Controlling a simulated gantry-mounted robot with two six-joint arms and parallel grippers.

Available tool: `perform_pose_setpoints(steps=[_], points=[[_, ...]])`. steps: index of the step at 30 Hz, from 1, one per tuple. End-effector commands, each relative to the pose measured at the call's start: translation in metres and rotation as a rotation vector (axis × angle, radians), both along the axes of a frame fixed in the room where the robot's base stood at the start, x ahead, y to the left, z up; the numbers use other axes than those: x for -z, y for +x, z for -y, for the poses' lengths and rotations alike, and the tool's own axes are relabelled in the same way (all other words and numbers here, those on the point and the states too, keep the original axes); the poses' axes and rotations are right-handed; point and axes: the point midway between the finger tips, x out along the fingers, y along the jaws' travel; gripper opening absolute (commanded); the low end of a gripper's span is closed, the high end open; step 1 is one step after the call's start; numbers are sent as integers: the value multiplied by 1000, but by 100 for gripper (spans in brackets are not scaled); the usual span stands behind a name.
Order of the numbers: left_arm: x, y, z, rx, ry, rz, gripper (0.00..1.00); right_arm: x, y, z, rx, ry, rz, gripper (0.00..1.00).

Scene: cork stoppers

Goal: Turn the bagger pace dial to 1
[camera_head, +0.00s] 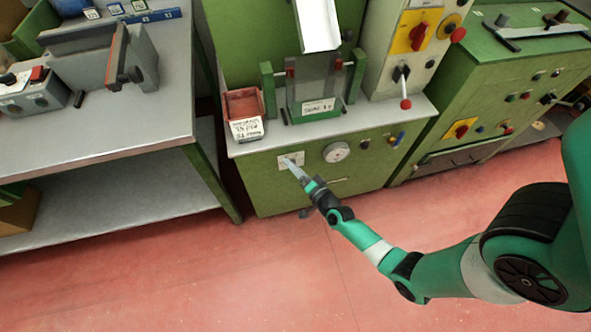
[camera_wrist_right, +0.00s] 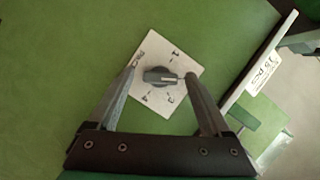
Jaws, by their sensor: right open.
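The dial (camera_wrist_right: 160,77) is a dark grey knob with a pale pointer line, on a white square plate with numbers around it, in the right wrist view. In the head view the white plate (camera_head: 288,160) sits on the green front of the machine, left of a round gauge. My right gripper (camera_wrist_right: 158,78) is open, with one finger on each side of the knob and a gap to it on both sides. I cannot tell how far its tips are from the panel. In the head view the right gripper (camera_head: 297,169) partly covers the plate. My left gripper is not in view.
A round white gauge (camera_head: 336,152) and several small knobs are on the same panel. A grey ledge above holds a red bin (camera_head: 243,104) and a labelled chute base (camera_head: 318,108). A grey workbench (camera_head: 130,110) stands left. The red floor in front is clear.

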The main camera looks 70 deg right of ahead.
Motion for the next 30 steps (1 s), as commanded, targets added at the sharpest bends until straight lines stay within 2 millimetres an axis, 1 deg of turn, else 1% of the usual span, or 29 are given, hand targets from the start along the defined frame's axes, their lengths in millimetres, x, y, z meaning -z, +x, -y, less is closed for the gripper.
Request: perform_pose_setpoints(steps=[6,7,11,12,14,15,17,18,20,21,26,30], points=[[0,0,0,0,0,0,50,0,1,1,0,0,0,82],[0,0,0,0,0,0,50,-1,1,0,0,0,0,79],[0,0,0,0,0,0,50,-1,1,0,0,0,1,56],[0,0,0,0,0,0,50,-1,1,0,0,0,1,48],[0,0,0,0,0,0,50,-1,1,0,0,0,1,38],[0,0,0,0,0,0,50,-1,1,0,0,0,1,30],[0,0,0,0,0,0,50,-1,1,0,0,-1,1,20],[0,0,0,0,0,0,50,-1,1,0,0,-1,1,12],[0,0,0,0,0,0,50,-1,1,0,0,-1,1,2],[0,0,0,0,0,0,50,-1,1,0,0,-1,1,0],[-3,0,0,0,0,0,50,-2,1,0,0,-5,-4,0],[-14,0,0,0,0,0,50,-5,1,0,0,-22,-27,0]])
